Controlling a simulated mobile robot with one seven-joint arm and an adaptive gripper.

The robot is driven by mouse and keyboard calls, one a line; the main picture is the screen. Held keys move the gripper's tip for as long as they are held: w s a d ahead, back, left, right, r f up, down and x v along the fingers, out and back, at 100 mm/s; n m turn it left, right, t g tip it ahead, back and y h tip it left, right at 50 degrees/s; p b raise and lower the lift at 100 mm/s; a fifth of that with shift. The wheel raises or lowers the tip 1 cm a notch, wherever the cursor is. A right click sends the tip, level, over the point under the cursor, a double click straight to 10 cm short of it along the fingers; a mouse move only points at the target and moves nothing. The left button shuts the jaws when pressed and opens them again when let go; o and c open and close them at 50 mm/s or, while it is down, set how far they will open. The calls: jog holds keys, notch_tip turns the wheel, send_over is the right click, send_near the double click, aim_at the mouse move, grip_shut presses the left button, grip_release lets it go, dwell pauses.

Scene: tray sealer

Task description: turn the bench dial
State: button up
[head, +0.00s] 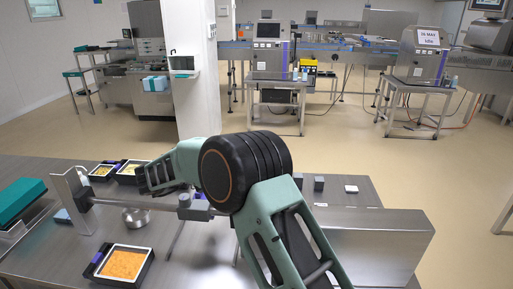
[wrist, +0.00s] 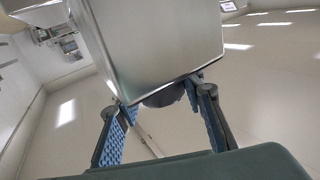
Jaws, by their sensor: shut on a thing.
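The bench dial (wrist: 164,97) shows in the wrist view as a dark grey round knob, partly hidden beneath the lower edge of a steel housing (wrist: 155,42). My gripper (wrist: 155,100) has its two blue-padded fingers on either side of the dial, shut on it. The left finger stands along the left side and the right finger reaches up against the right side. The dial's face and any marks on it are hidden. In the head view, my arm covers the middle of the steel bench (head: 60,165). I cannot make out the dial or fingertips there.
A long steel box (head: 375,245) fills the bench's right side. An upright steel plate with a bar (head: 72,205) stands at left. A black tray of orange food (head: 122,264), a round steel weight (head: 135,217) and a teal box (head: 18,200) are nearby. Open floor lies behind the bench.

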jog(key=shift+r+m+g+h+p, duration=0.2)
jog(key=shift+m+g+h+p, duration=0.5)
jog(key=shift+m+g+p, duration=0.85)
jog(key=shift+f+g, duration=0.1)
jog(key=shift+g, duration=0.75)
jog(key=o, duration=1.2)
jog(key=shift+d, duration=0.1)
jog(key=v, duration=0.7)
jog(key=shift+a+f, duration=0.15)
jog(key=shift+a, duration=0.15)
